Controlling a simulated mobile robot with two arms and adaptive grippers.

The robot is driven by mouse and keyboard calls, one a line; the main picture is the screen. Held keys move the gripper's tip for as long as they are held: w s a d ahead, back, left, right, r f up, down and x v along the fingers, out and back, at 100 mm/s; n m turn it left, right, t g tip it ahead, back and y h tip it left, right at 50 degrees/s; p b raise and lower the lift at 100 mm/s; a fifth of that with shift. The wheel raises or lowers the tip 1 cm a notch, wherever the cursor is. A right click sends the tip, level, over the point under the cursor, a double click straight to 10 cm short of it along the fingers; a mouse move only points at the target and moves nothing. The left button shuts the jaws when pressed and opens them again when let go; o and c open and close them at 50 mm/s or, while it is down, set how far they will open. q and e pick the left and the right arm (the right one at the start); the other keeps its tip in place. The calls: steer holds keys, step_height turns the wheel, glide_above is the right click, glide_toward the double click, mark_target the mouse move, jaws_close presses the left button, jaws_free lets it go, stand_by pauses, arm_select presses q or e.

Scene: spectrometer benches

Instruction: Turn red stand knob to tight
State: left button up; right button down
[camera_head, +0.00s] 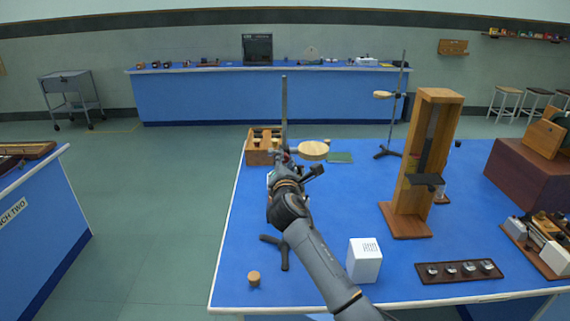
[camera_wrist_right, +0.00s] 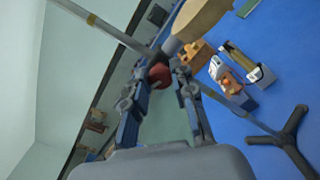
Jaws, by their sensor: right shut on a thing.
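The stand is a thin upright grey rod (camera_head: 284,105) on a dark tripod base (camera_head: 283,252), on the blue bench. In the right wrist view its rod (camera_wrist_right: 98,22) runs diagonally and its tripod base (camera_wrist_right: 287,140) is at the right. The red knob (camera_wrist_right: 159,74) sits beside the rod, between the fingertips of my right gripper (camera_wrist_right: 164,80). The gripper is shut on the knob. In the head view my right gripper (camera_head: 285,170) hides most of the clamp area. My left gripper is not in view.
A round wooden disc (camera_head: 313,150) is just right of the gripper. A wooden box (camera_head: 262,157) stands behind it. A white box (camera_head: 364,260), a tall wooden frame (camera_head: 398,215) and a second rod stand (camera_head: 399,100) are to the right. A small cork-coloured piece (camera_head: 254,278) lies near the front edge.

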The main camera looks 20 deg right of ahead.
steer(key=m+b, duration=0.1)
steer(key=m, duration=0.2)
steer(key=shift+f+m, duration=0.1)
steer(key=shift+m, duration=0.3)
steer(key=m+b, duration=0.2)
steer(key=m, duration=0.1)
steer(key=shift+f+m, duration=0.1)
steer(key=shift+m, duration=0.2)
steer(key=m+b, duration=0.2)
steer(key=m, duration=0.4)
steer(key=shift+d+b, duration=0.1)
steer(key=shift+b, duration=0.25)
steer(key=c, duration=1.1)
jaws_free()
steer(key=shift+s, duration=0.1)
